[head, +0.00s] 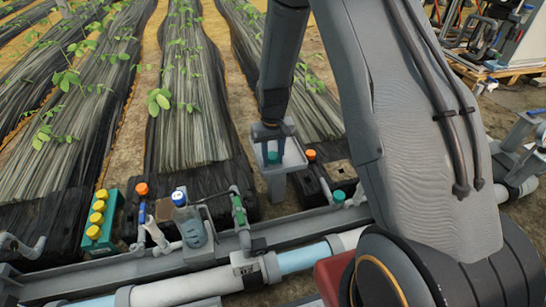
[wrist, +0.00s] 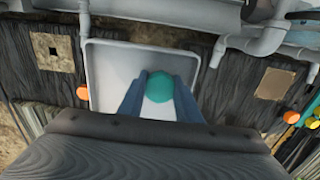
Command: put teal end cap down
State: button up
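The teal end cap (wrist: 172,97) sits between the two fingers of my gripper (wrist: 165,90), which look shut on it. In the head view the cap (head: 272,158) shows at the lower end of my gripper (head: 272,148), over the pale grey square tray (head: 293,158). The tray also fills the middle of the wrist view (wrist: 110,60), with its raised rim around the cap. I cannot tell whether the cap touches the tray floor. The fingers hide part of the cap.
Right of the tray stand an orange-capped item (head: 311,155) and a teal-topped one (head: 339,196). On the left are a blue-capped bottle (head: 186,220) and a green rack (head: 103,220) with yellow caps. Pipes (head: 190,290) run along the front. Crop rows lie behind.

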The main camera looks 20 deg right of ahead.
aim_at(272, 156)
jog(key=shift+o, duration=0.2)
notch_tip(272, 156, up, 12)
jog(key=p, duration=0.5)
jog(key=s+a+r+n, duration=0.2)
jog(key=s+a+r, duration=0.4)
jog(key=a+r, duration=0.3)
jog(key=s+a+r+n, duration=0.1)
jog(key=s+a+r, duration=0.2)
jog(key=s, duration=0.6)
jog(key=s+a+r+n+y, duration=0.1)
jog(key=s+a+r, duration=0.3)
jog(key=s, duration=0.5)
jog(key=s+a+r+n, duration=0.2)
jog(key=s+a+r, duration=0.1)
jog(key=s, duration=0.7)
jog(key=shift+a+r+y, duration=0.25)
jog(key=shift+a+y, duration=0.05)
jog(key=shift+a, duration=0.2)
jog(key=shift+w, duration=0.1)
